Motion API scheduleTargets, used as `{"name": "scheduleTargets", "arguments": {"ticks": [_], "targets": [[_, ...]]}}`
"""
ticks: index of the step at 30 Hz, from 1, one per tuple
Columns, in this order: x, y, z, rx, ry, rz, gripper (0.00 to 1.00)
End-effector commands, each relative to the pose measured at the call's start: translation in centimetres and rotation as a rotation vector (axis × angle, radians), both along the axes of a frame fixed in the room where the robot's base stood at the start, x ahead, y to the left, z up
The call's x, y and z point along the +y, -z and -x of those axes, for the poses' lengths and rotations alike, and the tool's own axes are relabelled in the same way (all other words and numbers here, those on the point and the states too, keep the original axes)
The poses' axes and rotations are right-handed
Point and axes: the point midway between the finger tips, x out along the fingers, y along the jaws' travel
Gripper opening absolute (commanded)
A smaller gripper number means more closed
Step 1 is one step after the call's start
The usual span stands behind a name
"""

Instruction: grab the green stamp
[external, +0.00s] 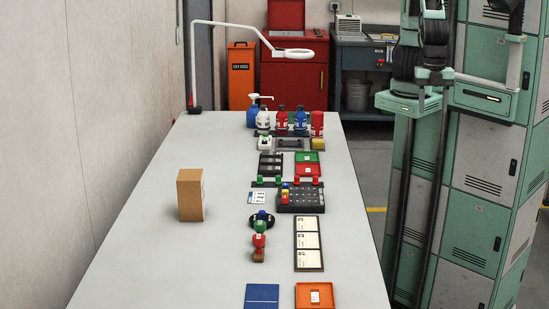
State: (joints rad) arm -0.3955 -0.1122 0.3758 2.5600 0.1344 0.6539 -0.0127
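A stamp-like piece with a green rounded top (261,226) stands near the middle of the table, at the front of a round black base (253,220). A blue-topped piece (262,214) is just behind it. A red-topped piece (259,240) with a brown lower part is just in front and hides the green one's lower part. I cannot tell whether the green one stands on the base or on the table. My arm is folded at the upper right, off the table. I cannot make out my gripper.
Right of the stamps lie a dark board with white cards (308,245) and a black keypad-like tray (301,198). A blue pad (262,297) and orange tray (301,300) lie at the front.

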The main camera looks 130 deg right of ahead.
Motion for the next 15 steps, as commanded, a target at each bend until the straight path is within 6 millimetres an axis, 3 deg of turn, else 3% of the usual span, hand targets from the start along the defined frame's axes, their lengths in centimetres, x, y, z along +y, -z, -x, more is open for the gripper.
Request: {"name": "scheduleTargets", "arguments": {"ticks": [7, 10, 13, 15], "targets": [[0.0, 0.0, 0.0, 0.000, 0.000, 0.000, 0.53], [0.4, 0.1, -1.2, -0.002, 0.019, -0.012, 0.53], [1.1, 0.5, -4.9, -0.015, 0.081, -0.048, 0.53], [1.3, 1.1, -9.4, -0.035, 0.153, -0.081, 0.53]]}}
